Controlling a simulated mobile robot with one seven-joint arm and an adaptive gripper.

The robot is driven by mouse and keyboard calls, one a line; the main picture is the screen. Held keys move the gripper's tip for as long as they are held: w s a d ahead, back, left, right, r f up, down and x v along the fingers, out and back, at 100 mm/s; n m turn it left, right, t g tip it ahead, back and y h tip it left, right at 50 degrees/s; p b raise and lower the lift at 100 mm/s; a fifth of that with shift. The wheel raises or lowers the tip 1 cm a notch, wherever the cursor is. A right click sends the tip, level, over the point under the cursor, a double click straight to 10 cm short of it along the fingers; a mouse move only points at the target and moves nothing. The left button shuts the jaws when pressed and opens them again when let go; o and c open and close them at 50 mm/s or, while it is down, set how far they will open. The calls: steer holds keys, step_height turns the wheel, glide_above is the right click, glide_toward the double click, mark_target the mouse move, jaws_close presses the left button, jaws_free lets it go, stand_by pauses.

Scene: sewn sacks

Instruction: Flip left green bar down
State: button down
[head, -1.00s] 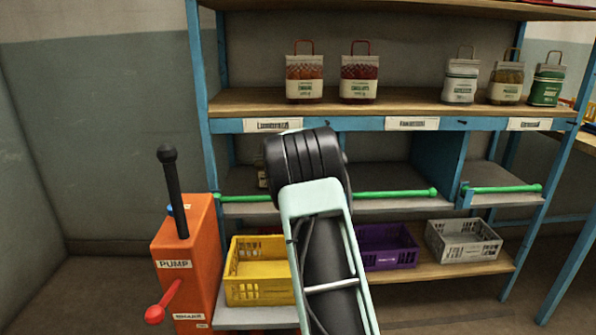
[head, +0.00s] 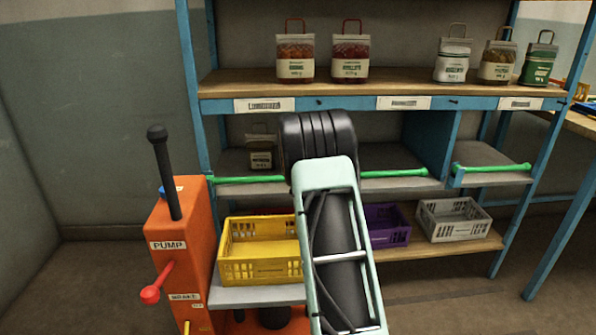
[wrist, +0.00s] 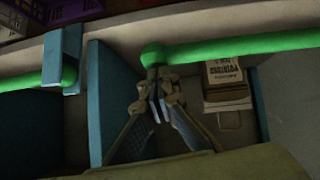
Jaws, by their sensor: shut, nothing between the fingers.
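The left green bar (head: 250,180) runs along the front edge of the middle shelf. My arm hides its middle in the head view. Its round end knob (wrist: 155,54) shows close up in the wrist view, beside a blue divider (wrist: 112,105). My gripper (wrist: 156,84) is shut and empty, with its fingertips close to the knob; I cannot tell if they touch it. The head view hides my gripper behind my arm. A separate right green bar (head: 492,168) lies beyond the divider.
A sack (head: 261,150) stands on the middle shelf behind the left bar; a labelled sack (wrist: 226,76) shows in the wrist view. An orange pump (head: 182,250) stands at the left.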

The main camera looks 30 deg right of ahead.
steer(key=w+r+p+v, duration=0.2)
steer(key=p+v, duration=0.1)
steer(key=v, duration=0.9)
steer(key=shift+s+a+r, duration=0.15)
steer(key=shift+s+r, duration=0.15)
steer(key=shift+r, duration=0.05)
